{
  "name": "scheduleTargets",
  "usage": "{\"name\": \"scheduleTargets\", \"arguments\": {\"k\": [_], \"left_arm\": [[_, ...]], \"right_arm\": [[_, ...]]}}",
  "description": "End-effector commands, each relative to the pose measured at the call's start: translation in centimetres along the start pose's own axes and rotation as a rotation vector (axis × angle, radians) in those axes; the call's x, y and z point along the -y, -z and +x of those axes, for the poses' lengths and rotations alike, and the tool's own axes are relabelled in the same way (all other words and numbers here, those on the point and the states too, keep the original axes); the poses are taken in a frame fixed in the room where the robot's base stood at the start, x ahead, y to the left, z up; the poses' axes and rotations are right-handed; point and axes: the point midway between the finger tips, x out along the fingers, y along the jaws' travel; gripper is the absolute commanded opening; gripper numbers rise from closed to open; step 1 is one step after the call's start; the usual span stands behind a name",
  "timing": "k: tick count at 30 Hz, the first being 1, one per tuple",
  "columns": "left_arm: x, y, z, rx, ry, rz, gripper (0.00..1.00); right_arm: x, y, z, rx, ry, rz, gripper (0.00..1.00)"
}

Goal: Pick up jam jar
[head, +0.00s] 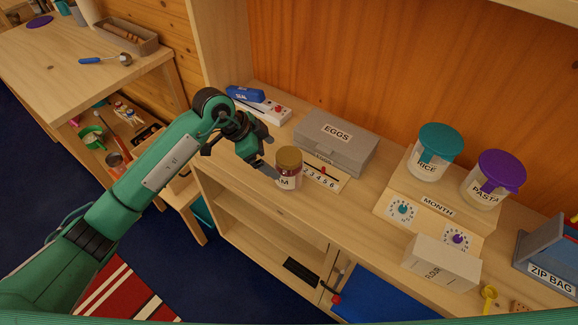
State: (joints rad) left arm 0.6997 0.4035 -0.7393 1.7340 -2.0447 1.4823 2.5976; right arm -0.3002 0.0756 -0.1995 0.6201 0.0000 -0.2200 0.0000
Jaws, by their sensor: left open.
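The jam jar (288,168) stands upright on the wooden counter, with a brown lid and a white label partly hidden by my gripper. My left gripper (271,170) reaches in from the left, its fingers at the jar's left side. It is open. I cannot tell whether a finger touches the jar or whether the jar is between the fingers. My right gripper is not in view.
A grey EGGS box (336,143) stands behind the jar, and a numbered slider board (325,176) lies close to its right. A blue-topped sealer (258,103) is behind my gripper. RICE (434,152) and PASTA (492,180) jars and a FLOUR box (441,263) stand farther right.

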Motion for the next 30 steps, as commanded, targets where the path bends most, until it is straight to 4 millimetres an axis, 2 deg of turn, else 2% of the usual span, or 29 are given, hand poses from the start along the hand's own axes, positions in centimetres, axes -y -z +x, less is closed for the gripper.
{"name": "scheduleTargets", "arguments": {"k": [3,8,13,18,26,30], "left_arm": [[-0.1,0.1,1.2,-0.001,-0.002,-0.001,0.97],[0.0,0.3,2.1,-0.002,-0.001,0.000,0.97],[0.2,1.0,4.3,-0.002,-0.003,-0.001,0.97],[0.3,0.8,6.5,-0.002,-0.001,-0.001,0.97],[0.3,0.8,6.9,-0.002,0.000,0.001,0.97],[0.3,0.8,6.9,-0.002,0.000,0.001,0.71]], "right_arm": [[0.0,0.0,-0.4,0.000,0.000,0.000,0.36],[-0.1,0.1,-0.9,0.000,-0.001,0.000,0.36],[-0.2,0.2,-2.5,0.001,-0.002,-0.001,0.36],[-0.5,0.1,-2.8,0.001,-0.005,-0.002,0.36],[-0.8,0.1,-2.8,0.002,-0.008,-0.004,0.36],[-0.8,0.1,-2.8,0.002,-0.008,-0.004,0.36]]}}
